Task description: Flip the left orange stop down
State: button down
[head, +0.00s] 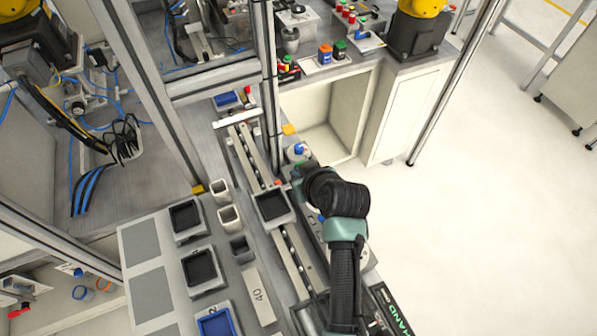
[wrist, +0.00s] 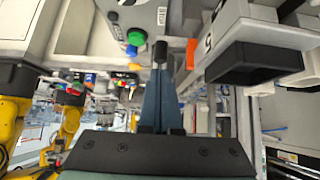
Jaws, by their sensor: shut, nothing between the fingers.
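A yellow-orange piece (head: 198,189) sits at the foot of the frame on the left. In the wrist view, an orange piece (wrist: 191,54) stands just right of my gripper's fingertips (wrist: 162,52), seemingly apart from them. I cannot tell which head-view piece it matches, or whether it is up or down. My gripper is shut and empty. In the head view my arm's dark wrist hides the fingers.
A conveyor (head: 244,155) with a dark-topped carrier (head: 272,206) runs beside my arm. The wrist view shows a dark tray (wrist: 255,62) at right and a green button (wrist: 136,37) close left of the fingers. Metal posts (head: 268,80) rise near the conveyor. Open floor lies right.

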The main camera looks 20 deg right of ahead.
jog(key=shift+f, duration=0.35)
jog(key=shift+f, duration=0.15)
notch_tip(320, 180, down, 3)
jog(key=shift+r+b, duration=0.1)
jog(key=shift+b, duration=1.1)
jog(key=shift+s+r, duration=0.1)
jog(key=shift+a, duration=0.1)
jog(key=s+r+p, duration=0.1)
jog(key=s+r, duration=0.5)
jog(key=r, duration=0.5)
jog(key=shift+s+d+r+p, duration=0.2)
jog(key=shift+s+p, duration=0.2)
